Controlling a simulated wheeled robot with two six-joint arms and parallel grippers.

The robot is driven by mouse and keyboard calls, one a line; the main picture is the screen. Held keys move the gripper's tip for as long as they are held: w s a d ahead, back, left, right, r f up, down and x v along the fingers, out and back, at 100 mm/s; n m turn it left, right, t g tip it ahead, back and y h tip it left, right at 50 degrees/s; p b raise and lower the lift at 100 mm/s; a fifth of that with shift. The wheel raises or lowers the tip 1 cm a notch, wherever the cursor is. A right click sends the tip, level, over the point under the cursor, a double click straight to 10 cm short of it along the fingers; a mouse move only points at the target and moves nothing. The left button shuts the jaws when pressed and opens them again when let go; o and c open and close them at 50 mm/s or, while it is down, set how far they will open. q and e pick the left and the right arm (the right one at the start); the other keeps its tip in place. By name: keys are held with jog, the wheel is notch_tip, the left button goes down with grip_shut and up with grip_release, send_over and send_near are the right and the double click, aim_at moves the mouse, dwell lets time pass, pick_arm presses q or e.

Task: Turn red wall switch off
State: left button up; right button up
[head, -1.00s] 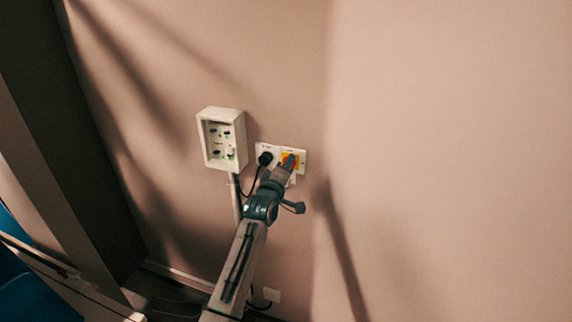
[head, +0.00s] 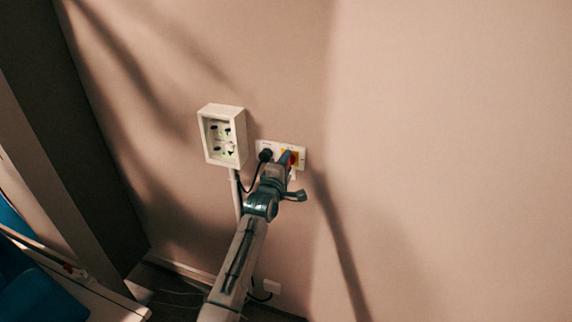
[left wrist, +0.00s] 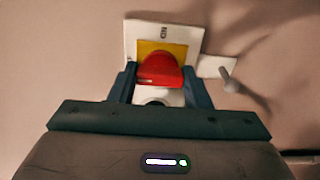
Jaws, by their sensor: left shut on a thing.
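The red wall switch (left wrist: 160,69) is a red knob on a yellow square (left wrist: 168,47) over a white wall plate (left wrist: 138,30). In the left wrist view it sits between my left gripper's two dark fingers (left wrist: 160,86), and the gripper is shut on it. The angle of the knob is hard to read. In the head view my left gripper (head: 286,163) is at the switch and covers most of it; a bit of red (head: 294,158) shows beside the fingers. My right gripper is not in view.
A black plug (head: 265,155) with a hanging cable is just left of the switch. A white wall box (head: 222,135) with small dark controls is further left. The wall to the right is bare.

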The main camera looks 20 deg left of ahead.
pick_arm(q)
jog(key=o, duration=1)
jog(key=s+b, duration=0.3)
jog(key=s, duration=0.7)
jog(key=shift+s+a+b, duration=0.15)
jog(key=shift+s+b, duration=0.25)
jog(key=shift+f, duration=0.1)
